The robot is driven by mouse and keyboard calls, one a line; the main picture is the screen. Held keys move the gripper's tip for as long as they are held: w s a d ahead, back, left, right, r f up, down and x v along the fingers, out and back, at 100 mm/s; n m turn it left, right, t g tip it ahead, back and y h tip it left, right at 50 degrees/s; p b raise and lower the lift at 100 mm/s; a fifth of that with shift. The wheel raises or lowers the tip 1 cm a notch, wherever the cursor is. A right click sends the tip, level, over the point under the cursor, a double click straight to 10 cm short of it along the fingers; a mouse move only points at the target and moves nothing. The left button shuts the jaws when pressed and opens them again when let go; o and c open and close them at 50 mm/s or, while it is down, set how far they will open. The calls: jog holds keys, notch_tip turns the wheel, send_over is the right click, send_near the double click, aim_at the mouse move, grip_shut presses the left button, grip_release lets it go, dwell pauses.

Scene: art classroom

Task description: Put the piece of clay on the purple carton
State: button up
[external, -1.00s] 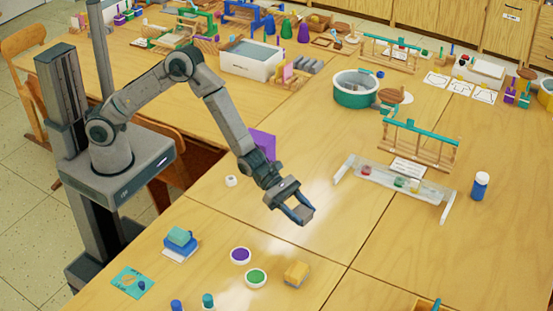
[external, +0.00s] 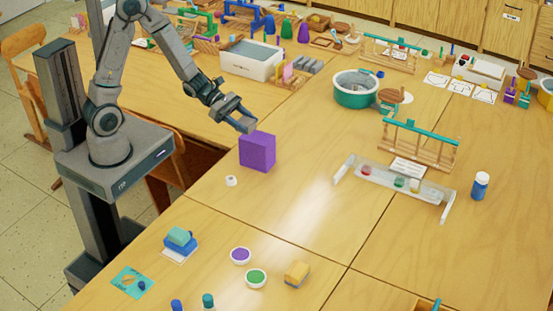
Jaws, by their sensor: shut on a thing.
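The purple carton (external: 257,152) stands upright on the near table, close to its left edge. My gripper (external: 246,124) is just above and slightly left of the carton's top in the picture. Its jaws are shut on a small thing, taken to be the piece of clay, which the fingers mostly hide. I cannot tell whether that thing touches the carton's top.
A small white round item (external: 231,181) lies in front of the carton. Purple (external: 240,255) and green (external: 256,278) paint pots and a yellow block (external: 297,274) are nearer. A clear rack (external: 395,183) stands to the right. The table between is free.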

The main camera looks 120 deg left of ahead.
jog(key=shift+s+r, duration=0.1)
jog(key=shift+s, duration=0.7)
jog(key=p, duration=0.3)
send_over(256, 136)
notch_tip(256, 136, down, 7)
jog(key=shift+d+r, duration=0.1)
jog(key=shift+f, duration=2.05)
jog(key=shift+f, duration=0.25)
jog(key=o, duration=1.1)
jog(key=shift+r, duration=0.1)
